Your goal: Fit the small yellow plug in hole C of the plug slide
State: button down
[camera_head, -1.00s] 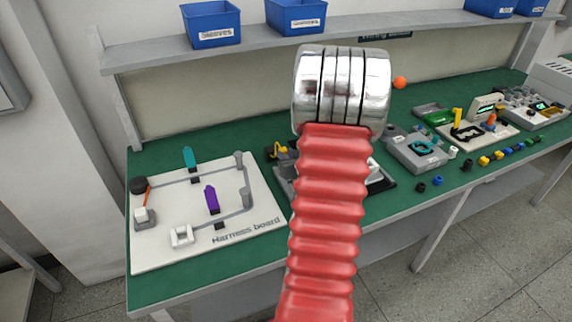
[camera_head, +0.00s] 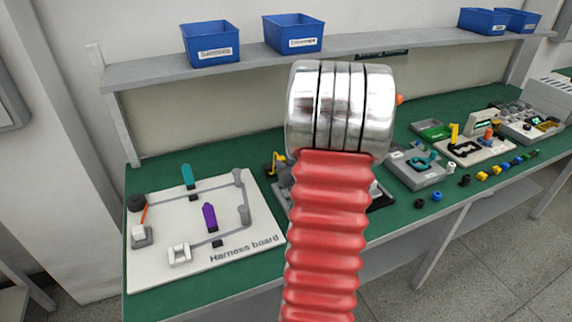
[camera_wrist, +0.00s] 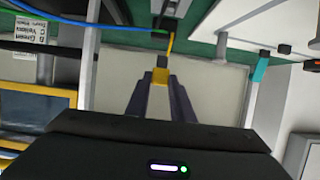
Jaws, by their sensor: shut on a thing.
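In the wrist view my gripper (camera_wrist: 160,88) is shut on a small yellow piece (camera_wrist: 160,76), held between the fingertips; it looks like the small yellow plug. A black block and a thin yellow strip show just beyond it; I cannot tell whether they touch it. In the head view my red and chrome arm hides the gripper and the middle of the bench. I cannot identify the plug slide or hole C in either view. A label card (camera_wrist: 22,38) at the left of the wrist view has lines that seem to read Green and Yellow.
The harness board (camera_head: 150,268) lies left on the green bench (camera_head: 420,213). Several small yellow, blue, green and black pieces lie along the right front edge, near a grey fixture (camera_head: 420,176). Blue bins (camera_head: 210,44) stand on the shelf above. A blue cable (camera_wrist: 90,22) crosses the wrist view.

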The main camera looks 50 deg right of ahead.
jog(key=w+a+r+n+t+y, duration=0.1)
jog(key=w+a+n+y, duration=0.1)
jog(key=w+a, duration=0.7)
jog(key=w+a+r+n+t+y, duration=0.1)
jog(key=w+a, duration=0.6)
jog(key=a, duration=0.4)
jog(key=w+a+n+y, duration=0.1)
jog(key=w+a+y, duration=0.1)
jog(key=a, duration=1.2)
jog(key=w+a+n+y, duration=0.2)
jog(key=a, duration=1.3)
jog(key=shift+r, duration=0.15)
jog(key=shift+w, duration=0.15)
